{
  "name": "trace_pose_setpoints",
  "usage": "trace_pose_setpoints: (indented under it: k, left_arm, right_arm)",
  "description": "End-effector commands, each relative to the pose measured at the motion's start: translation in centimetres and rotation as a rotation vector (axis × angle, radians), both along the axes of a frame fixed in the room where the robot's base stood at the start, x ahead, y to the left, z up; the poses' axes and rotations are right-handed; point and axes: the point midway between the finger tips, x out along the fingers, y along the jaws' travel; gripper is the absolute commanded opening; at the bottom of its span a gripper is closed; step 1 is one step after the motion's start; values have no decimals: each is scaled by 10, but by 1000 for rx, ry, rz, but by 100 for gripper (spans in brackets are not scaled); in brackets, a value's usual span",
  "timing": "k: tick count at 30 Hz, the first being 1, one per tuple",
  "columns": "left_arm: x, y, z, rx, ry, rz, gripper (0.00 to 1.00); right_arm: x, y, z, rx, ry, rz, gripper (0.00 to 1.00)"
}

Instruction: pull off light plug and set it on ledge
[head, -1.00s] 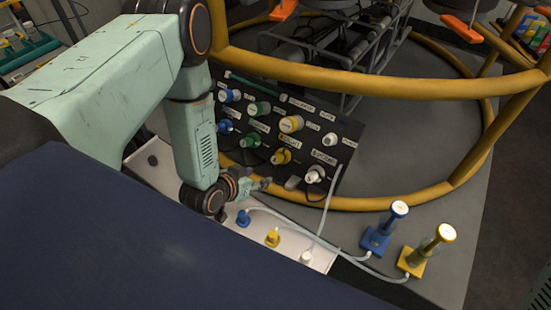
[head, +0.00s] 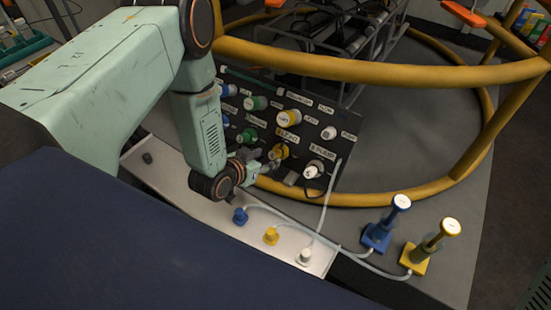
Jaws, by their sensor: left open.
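The black plug panel (head: 345,123) stands tilted by the yellow ring rail and carries blue, green, yellow and white plugs. A yellow plug (head: 279,152) sits in the lower row, beside a label that seems to read light. My left gripper (head: 273,166) is open and empty, with its fingers close to this yellow plug, just below and left of it. I cannot tell whether they touch. The white ledge (head: 180,190) runs below the panel. My right gripper is not in view.
Blue (head: 240,215), yellow (head: 271,236) and white (head: 304,257) connectors with pale cables stand on the ledge's right part. Blue (head: 377,236) and yellow (head: 415,258) bases with upright cylinders stand at right. The yellow rail (head: 350,70) crosses above the panel. The ledge's left part is largely clear.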

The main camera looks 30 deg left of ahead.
Motion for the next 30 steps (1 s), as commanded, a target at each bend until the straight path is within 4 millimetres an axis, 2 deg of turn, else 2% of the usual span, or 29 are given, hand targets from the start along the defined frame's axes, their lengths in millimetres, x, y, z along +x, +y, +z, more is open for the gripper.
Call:
trace_pose_setpoints:
  k: [1,3,12,18,30]
  left_arm:
    - [6,-1,-7,1,-3,-1,50]
    - [13,-2,-11,1,-3,-1,50]
    - [39,-6,-26,1,-2,-1,50]
    - [45,-7,-29,0,-1,0,50]
    - [46,-6,-28,1,0,1,50]
  right_arm:
    - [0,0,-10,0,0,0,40]
    - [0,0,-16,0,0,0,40]
    - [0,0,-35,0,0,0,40]
    - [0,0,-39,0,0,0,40]
    - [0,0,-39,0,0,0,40]
